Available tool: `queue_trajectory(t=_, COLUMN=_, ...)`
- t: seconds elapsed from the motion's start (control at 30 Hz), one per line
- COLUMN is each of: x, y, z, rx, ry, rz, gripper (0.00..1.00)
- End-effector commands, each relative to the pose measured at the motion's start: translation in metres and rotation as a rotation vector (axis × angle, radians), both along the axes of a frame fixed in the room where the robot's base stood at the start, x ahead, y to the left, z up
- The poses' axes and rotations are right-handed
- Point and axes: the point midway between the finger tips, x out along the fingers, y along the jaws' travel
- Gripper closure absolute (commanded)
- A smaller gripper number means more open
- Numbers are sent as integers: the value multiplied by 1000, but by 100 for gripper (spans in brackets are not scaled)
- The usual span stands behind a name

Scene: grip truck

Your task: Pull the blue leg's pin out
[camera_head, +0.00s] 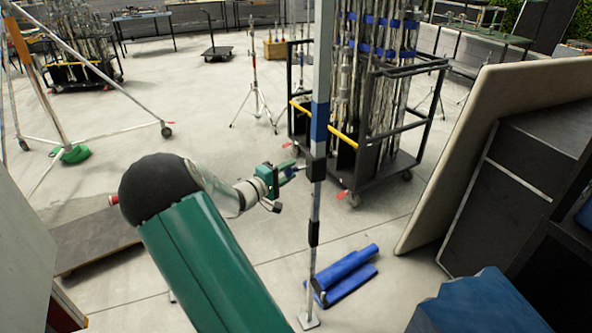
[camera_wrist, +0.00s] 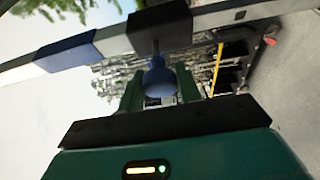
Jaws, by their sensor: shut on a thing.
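The blue leg (camera_head: 319,122) is an upright grey pole with a blue band, a black collar (camera_head: 315,169) below it and a flat foot on the floor. In the wrist view the leg (camera_wrist: 68,55) crosses the top at a slant. The pin (camera_wrist: 159,78) has a rounded blue knob, with a thin dark shaft running up to the black collar (camera_wrist: 160,28). My gripper (camera_head: 288,170) reaches the collar from the left. Its green fingers stand on both sides of the knob, shut on it. How deep the shaft sits in the collar is hidden.
A black cart (camera_head: 384,172) loaded with upright poles stands behind the leg. Blue rolls (camera_head: 347,274) lie on the floor by its foot. A beige panel (camera_head: 490,130) leans at the right. A low flat dolly (camera_head: 90,238) is at the left.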

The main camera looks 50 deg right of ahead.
Motion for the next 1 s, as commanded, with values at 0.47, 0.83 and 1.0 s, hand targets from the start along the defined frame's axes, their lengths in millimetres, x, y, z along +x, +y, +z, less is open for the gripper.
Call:
queue_trajectory(t=0.47, x=12, y=19, z=0, rx=1, ry=0, rz=5, gripper=52)
queue_trajectory(t=0.83, x=11, y=20, z=0, rx=1, ry=0, rz=3, gripper=44)
queue_trajectory(t=1.0, x=14, y=37, z=0, rx=2, ry=-1, rz=4, gripper=44)
